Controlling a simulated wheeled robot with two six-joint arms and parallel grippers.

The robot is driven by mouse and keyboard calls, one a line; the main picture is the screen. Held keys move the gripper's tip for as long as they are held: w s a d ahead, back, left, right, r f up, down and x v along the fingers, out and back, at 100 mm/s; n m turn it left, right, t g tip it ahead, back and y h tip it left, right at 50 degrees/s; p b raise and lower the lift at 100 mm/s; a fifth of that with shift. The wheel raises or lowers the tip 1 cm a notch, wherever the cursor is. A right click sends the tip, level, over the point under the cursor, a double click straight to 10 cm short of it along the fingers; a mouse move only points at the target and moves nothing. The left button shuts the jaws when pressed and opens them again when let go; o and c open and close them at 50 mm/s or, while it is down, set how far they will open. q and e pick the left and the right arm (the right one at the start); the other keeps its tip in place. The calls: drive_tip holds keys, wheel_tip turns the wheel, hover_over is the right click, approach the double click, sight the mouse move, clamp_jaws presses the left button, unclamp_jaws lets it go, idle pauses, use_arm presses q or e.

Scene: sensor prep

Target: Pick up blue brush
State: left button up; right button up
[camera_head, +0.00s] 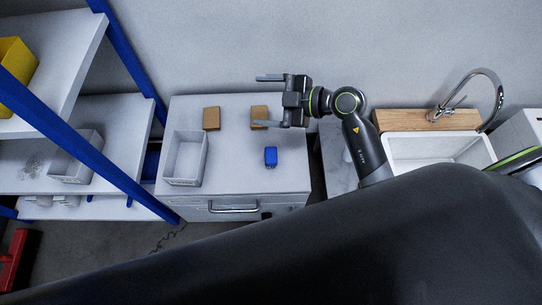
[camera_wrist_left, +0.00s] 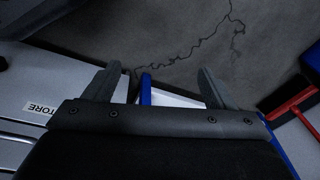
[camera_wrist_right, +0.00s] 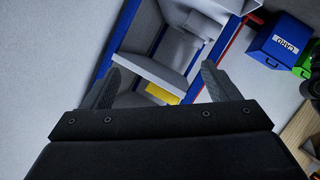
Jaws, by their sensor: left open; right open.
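A small blue object (camera_head: 270,156), which looks like the blue brush, rests on the white cabinet top (camera_head: 236,175). Its bristles cannot be made out. My right gripper (camera_head: 264,101) is open and empty, with its fingers pointing left. In the picture it lies above the blue object and apart from it, and one finger overlaps a brown block. In the right wrist view the gripper (camera_wrist_right: 158,85) has spread fingers with nothing between them. My left gripper (camera_wrist_left: 160,76) shows in the left wrist view, open and empty, over the floor. The blue object is not identifiable in either wrist view.
A white bin (camera_head: 168,160) stands on the cabinet's left, with two brown blocks (camera_head: 211,118) (camera_head: 259,112) behind. A blue-framed shelf (camera_head: 130,150) is at left. A sink (camera_head: 435,150) with a tap is at right. A red item (camera_head: 12,262) is at lower left.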

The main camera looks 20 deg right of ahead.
wheel_tip(320, 180, down, 6)
drive_tip(key=d+g+h, duration=0.2)
drive_tip(key=g+h, duration=0.1)
drive_tip(key=g, duration=0.1)
use_arm(q)
drive_tip(key=s+d+f, duration=0.1)
drive_tip(key=s+f, duration=0.2)
drive_tip(key=f, duration=0.2)
use_arm(e)
drive_tip(key=m+g+h, duration=0.3)
drive_tip(key=h, duration=0.1)
approach(272, 154)
drive_tip(key=b+x, duration=0.3)
drive_tip(key=x, duration=0.1)
drive_tip(key=shift+b+x, duration=0.4)
drive_tip(key=shift+x, duration=0.75)
drive_tip(key=b+x, duration=0.1)
drive_tip(key=x, duration=0.3)
drive_tip(key=shift+b, duration=0.3)
drive_tip(key=shift+a+f, duration=0.1)
drive_tip(key=shift+f, duration=0.05)
use_arm(q)
drive_tip(key=w+d+r+h, duration=0.1)
drive_tip(key=w+d+r, duration=0.1)
drive_tip(key=r, duration=0.9)
drive_tip(key=shift+w+d+n, duration=0.3)
drive_tip(key=shift+w+d, duration=0.1)
drive_tip(key=shift+w, duration=0.25)
drive_tip(key=shift+r, duration=0.1)
